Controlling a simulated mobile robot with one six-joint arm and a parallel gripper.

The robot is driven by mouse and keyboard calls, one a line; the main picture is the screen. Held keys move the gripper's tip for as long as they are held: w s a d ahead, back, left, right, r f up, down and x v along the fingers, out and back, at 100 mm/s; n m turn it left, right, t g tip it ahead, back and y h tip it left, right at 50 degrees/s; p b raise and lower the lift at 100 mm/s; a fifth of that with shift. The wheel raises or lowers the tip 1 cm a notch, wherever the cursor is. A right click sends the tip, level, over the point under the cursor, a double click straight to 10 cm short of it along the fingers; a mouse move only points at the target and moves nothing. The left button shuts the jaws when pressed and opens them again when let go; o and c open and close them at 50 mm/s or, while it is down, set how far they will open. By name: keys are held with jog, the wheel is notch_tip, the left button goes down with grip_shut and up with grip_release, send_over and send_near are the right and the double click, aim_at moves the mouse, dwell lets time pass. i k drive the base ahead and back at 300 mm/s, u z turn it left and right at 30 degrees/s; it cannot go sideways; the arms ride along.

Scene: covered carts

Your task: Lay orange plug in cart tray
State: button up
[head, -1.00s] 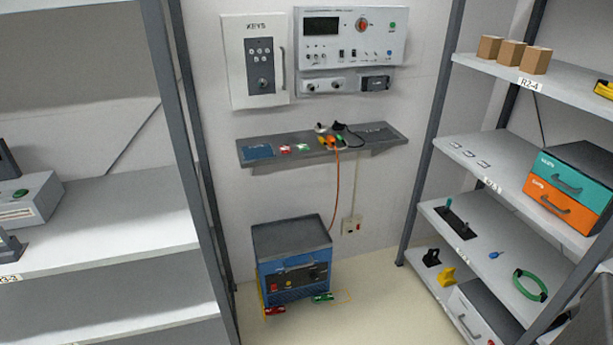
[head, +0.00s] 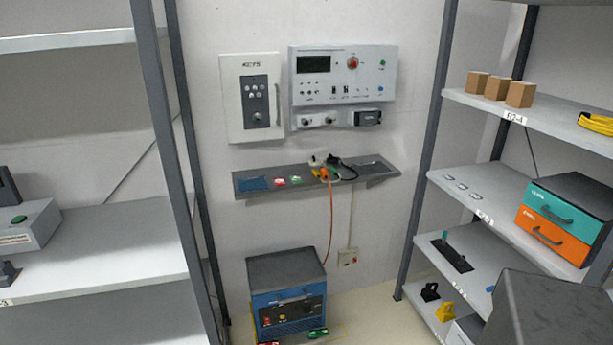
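An orange plug (head: 325,173) stands among small items on the narrow grey wall shelf (head: 255,192), with an orange cord hanging down from that spot. It is small, and a black item and cable lie close to its right. No cart tray can be made out for certain. A blue box-shaped unit (head: 288,304) with a dark grey top stands on the floor below the shelf; I cannot tell whether it is a cart. My gripper is not in view.
A key cabinet (head: 251,97) and a control panel (head: 342,75) hang above the wall shelf. Racks stand at left (head: 110,235) and right (head: 480,208). A large dark shape blocks the lower right.

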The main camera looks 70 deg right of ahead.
aim_at(278, 271)
jog(key=z, duration=1.25)
jog(key=k, duration=0.1)
jog(key=u, duration=2.5)
jog(key=k, duration=0.35)
jog(key=u, duration=0.05)
jog(key=k, duration=1.1)
jog(key=z, duration=3.5)
jog(key=i, duration=0.1)
jog(key=u, duration=2.15)
